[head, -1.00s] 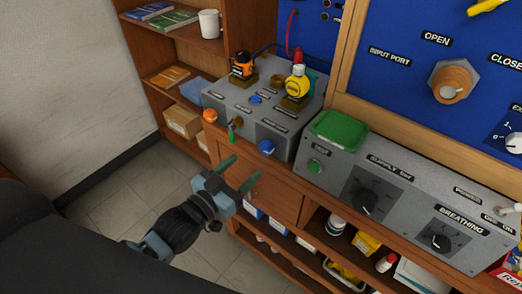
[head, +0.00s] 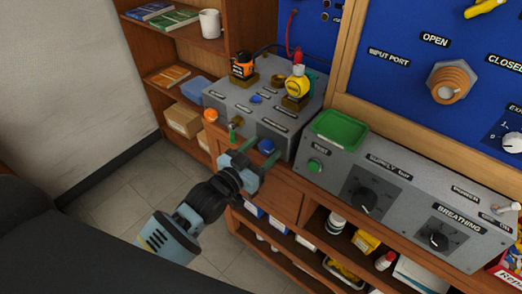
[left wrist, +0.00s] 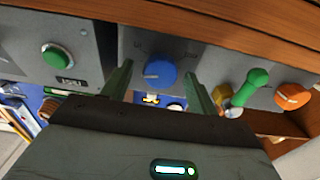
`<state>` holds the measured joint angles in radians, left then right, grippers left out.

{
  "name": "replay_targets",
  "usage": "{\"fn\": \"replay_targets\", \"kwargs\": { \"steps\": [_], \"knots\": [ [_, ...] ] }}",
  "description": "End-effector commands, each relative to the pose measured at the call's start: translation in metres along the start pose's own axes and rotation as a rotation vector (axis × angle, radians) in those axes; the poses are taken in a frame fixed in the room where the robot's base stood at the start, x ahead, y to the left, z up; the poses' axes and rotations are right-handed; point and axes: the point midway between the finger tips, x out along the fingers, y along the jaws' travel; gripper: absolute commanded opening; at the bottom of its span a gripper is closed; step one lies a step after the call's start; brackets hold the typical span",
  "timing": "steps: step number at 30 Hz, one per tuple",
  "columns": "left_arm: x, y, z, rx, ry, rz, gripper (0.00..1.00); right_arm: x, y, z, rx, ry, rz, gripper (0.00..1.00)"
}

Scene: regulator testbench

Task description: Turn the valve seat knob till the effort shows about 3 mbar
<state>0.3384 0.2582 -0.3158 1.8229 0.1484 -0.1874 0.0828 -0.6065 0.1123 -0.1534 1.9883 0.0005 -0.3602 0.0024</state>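A blue knob (head: 267,146) sits on the front of the grey box at the back left. It also shows in the left wrist view (left wrist: 160,73), with a white mark on its face. I take it for the valve seat knob, but its label is not legible. My left gripper (head: 257,154) is open in front of it. In the left wrist view the two green fingers (left wrist: 158,88) stand on either side of the knob, with gaps and no visible contact. No readable effort figure shows. My right gripper is not in view.
Beside the blue knob are a green-handled lever (head: 233,133) and an orange knob (head: 210,115). A grey panel with a green button (head: 314,166) and black dials (head: 363,199) stands to the right. The wooden cabinet (head: 282,193) is below. Floor at left is clear.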

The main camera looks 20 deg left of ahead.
Motion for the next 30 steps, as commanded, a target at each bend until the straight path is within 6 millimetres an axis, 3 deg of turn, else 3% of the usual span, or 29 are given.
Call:
{"fn": "replay_targets", "kwargs": {
  "steps": [1, 10, 20, 29, 30],
  "knots": [
    [0.000, 0.000, 0.000, 0.000, 0.000, 0.000, 0.53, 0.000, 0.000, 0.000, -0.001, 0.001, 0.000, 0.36],
    [0.000, 0.000, 0.000, 0.000, 0.000, 0.000, 0.15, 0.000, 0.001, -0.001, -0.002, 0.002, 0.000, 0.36],
    [0.000, 0.001, -0.003, 0.213, 0.002, -0.001, 0.15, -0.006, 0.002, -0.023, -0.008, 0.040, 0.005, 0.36],
    [0.000, 0.001, 0.000, 0.234, 0.000, 0.000, 0.15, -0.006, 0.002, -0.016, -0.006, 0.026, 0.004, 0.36],
    [0.000, 0.001, 0.000, 0.233, 0.000, -0.001, 0.40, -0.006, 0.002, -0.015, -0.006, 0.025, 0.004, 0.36]
  ]
}}
